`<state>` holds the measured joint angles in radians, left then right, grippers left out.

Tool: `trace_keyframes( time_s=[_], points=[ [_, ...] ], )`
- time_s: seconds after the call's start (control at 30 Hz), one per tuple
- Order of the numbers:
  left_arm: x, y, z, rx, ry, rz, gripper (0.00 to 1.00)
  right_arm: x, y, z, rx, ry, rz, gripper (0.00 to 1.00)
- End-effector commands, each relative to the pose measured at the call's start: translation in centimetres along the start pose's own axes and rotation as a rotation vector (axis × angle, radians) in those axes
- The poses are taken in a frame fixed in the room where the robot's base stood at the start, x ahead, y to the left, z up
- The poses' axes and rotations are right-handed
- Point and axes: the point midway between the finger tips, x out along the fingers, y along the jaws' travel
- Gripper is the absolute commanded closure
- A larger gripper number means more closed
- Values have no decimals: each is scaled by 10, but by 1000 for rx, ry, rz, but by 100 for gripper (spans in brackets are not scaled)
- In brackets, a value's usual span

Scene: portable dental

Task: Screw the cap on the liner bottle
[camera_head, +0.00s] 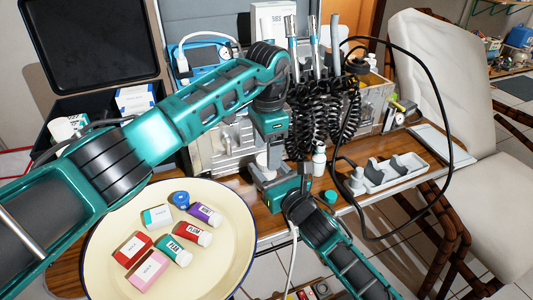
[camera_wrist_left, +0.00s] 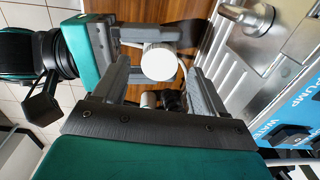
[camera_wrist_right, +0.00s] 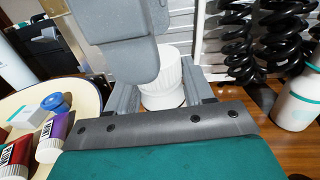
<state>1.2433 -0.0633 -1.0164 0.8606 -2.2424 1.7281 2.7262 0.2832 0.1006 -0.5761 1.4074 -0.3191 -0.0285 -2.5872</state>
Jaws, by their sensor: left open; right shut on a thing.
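A white ribbed piece (camera_wrist_right: 163,82), apparently the cap or capped top of the liner bottle, stands between my right gripper's fingers (camera_wrist_right: 160,98) in the right wrist view. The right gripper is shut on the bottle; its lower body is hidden. In the left wrist view the white round top (camera_wrist_left: 158,61) lies between the tips of my left gripper (camera_wrist_left: 172,58). That gripper is open and comes down from above in the head view (camera_head: 268,160). I cannot tell whether its fingers touch the cap, or whether cap and bottle are fully joined.
A white bottle with a green band (camera_wrist_right: 298,100) stands close by, beneath black coiled hoses (camera_head: 320,115). A teal cap (camera_head: 330,196) lies on the table. A grey holder tray (camera_head: 405,180) is at right. A round cream tray (camera_head: 105,275) holds tubes, boxes and a blue cap (camera_head: 181,199).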

Motion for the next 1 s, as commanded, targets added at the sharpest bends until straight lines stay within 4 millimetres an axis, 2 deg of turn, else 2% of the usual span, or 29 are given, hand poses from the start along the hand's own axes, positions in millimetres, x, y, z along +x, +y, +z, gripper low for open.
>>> trace_keyframes(
  time_s=[0.13,0.37,0.7,1.0],
  points=[
    [-19,0,0,-1,1,-2,29,0,0,1,0,-2,0,100],
    [-22,0,0,-1,-1,1,29,0,0,1,0,-2,0,100],
    [-21,0,0,-1,0,1,0,0,0,1,0,-2,0,100],
    [-27,0,0,0,0,0,0,0,0,1,0,-2,0,100]
  ],
)
